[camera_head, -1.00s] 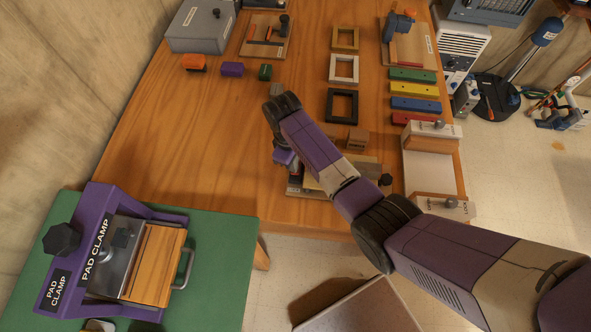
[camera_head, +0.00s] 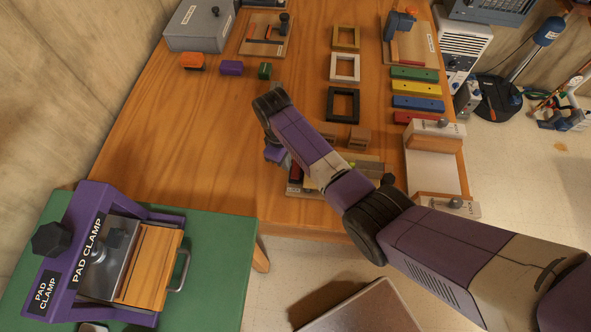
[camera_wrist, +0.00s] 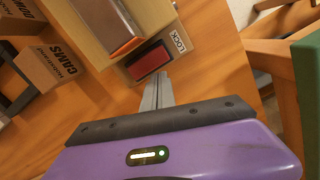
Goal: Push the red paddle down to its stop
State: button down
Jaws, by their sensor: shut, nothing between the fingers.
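The red paddle (camera_wrist: 148,62) shows in the wrist view as a small red pad in a dark surround, beside a white label reading LOCK. In the head view a small patch of red (camera_head: 296,171) shows next to my wrist, on the low fixture at the table's front edge. My gripper (camera_wrist: 161,78) is shut and empty, its fingertips just below the paddle in the wrist view. I cannot tell whether they touch it. In the head view my purple gripper body (camera_head: 275,153) is partly hidden by the arm, and the fingertips cannot be made out.
Labelled wooden blocks, one reading CAMS (camera_wrist: 47,69), stand left of the fixture in the wrist view. A white tray-like fixture (camera_head: 433,170) stands to the right in the head view. The purple pad clamp (camera_head: 97,205) is at lower left. The table's left middle is clear.

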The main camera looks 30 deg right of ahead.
jog(key=shift+w+a, duration=0.15)
jog(key=shift+w, duration=0.1)
jog(key=shift+r, duration=0.1)
notch_tip(320, 180, up, 8)
jog(key=shift+w+a, duration=0.2)
jog(key=shift+w, duration=0.1)
dwell(0.6)
